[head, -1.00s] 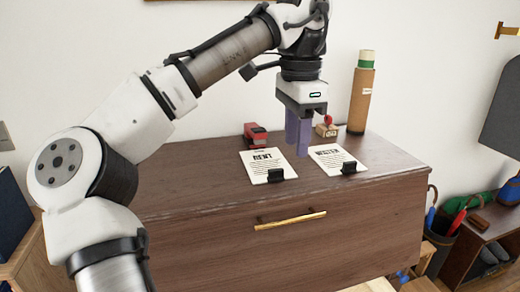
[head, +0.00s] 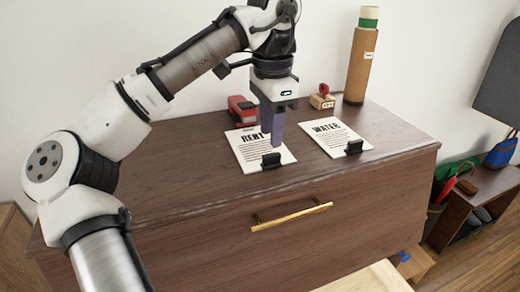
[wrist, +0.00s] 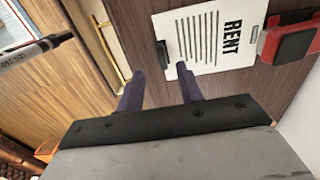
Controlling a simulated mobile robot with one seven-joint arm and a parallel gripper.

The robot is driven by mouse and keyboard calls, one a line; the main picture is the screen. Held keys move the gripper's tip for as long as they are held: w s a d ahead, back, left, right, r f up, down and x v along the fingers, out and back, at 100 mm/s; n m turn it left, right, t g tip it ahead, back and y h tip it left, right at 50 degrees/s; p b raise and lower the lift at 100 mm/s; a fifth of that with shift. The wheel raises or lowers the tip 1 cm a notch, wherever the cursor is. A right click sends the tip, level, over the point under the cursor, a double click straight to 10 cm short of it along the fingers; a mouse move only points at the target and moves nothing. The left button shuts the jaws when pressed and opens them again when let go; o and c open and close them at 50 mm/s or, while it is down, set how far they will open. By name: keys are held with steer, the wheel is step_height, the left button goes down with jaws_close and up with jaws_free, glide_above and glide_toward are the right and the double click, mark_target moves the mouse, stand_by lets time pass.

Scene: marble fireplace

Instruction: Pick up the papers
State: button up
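Two white printed papers lie on the brown dresser top. The RENT paper (head: 251,156) is on the left and the WATER paper (head: 324,136) on the right. A black clip (head: 271,160) is on the front edge of the RENT paper, and another black clip (head: 354,147) is on the WATER paper. My gripper (head: 277,143) points down over the RENT paper, close to its clip. In the wrist view its purple fingers (wrist: 160,82) are apart with nothing between them. The RENT paper (wrist: 210,40) and its clip (wrist: 163,54) show just beyond the fingertips.
A red stapler-like object (head: 242,109) stands behind the RENT paper. A wooden stamp (head: 322,100) and a tall tube (head: 361,60) stand at the back. The dresser (head: 350,205) has a gold handle (head: 291,216). Its top right of the WATER paper is clear.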

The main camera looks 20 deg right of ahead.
mark_target(272, 155)
steer(key=shift+w+d+f+p, duration=0.15)
steer(key=shift+f+p, duration=0.15)
steer(key=shift+f, duration=1.25)
steer(key=shift+d+f+p, duration=0.1)
steer(key=shift+f+p, duration=0.15)
steer(key=shift+f, duration=1.3)
jaws_close()
